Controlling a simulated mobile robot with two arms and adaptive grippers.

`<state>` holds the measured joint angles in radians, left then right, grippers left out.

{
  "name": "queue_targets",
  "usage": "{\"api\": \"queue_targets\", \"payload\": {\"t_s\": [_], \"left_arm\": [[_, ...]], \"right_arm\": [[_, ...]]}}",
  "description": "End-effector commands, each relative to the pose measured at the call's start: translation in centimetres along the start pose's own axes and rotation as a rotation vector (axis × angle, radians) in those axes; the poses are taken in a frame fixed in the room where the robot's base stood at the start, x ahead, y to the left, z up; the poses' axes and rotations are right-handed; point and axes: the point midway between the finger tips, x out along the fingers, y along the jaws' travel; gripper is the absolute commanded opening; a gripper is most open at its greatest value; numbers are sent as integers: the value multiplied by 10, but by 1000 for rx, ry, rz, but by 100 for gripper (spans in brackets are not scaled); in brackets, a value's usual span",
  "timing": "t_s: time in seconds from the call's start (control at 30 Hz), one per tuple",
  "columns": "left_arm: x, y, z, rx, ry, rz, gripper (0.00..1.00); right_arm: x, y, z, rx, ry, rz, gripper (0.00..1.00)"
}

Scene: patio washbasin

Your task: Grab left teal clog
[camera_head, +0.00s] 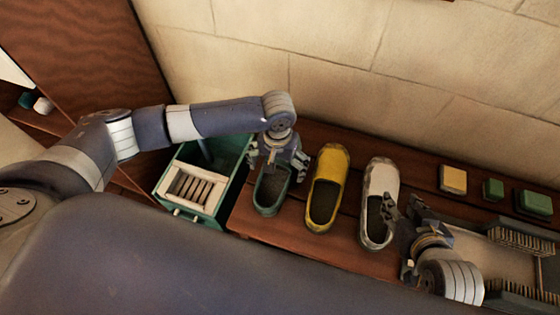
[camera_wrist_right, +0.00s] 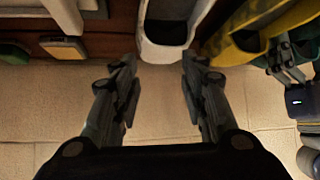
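A teal clog (camera_head: 271,193) lies on the wooden bench at the left of the row of clogs, toe toward the wall. My left gripper (camera_head: 277,165) is over its toe end, fingers spread to either side; I cannot tell whether they touch it. The gripper and clog also show at the right of the right wrist view, with the teal clog (camera_wrist_right: 246,43) partly hidden. My right gripper (camera_head: 398,212) is open beside the white clog (camera_head: 378,183). In the right wrist view, the white clog (camera_wrist_right: 166,50) is ahead of the open, empty fingers (camera_wrist_right: 158,68).
A yellow clog (camera_head: 325,180) lies between the teal and white clogs. A green crate (camera_head: 232,187) with a slatted pale insert stands at the left. A yellow sponge block (camera_head: 453,179), green blocks (camera_head: 533,202) and brushes (camera_head: 520,238) are at the right. The stone wall (camera_head: 330,90) is behind.

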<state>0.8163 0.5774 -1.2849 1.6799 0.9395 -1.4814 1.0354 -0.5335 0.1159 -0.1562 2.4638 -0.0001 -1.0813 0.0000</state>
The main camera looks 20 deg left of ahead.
Motion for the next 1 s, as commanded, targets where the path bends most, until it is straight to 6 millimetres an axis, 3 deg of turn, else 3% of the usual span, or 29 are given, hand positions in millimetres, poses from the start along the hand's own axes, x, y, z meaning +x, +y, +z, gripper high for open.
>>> {"api": "queue_targets", "payload": {"t_s": [0.03, 0.27, 0.67, 1.0], "left_arm": [[0, 0, 0, 0, 0, 0, 98], [0, 0, 0, 0, 0, 0, 47], [-3, 0, 0, 1, 0, 1, 47], [-38, 1, 0, 0, 1, 2, 47]], "right_arm": [[0, 0, 0, 0, 0, 0, 40], [0, 0, 0, 0, -1, 0, 40], [-1, 0, 1, 0, -10, 1, 40], [-28, 8, 69, 8, -330, 18, 40]]}}
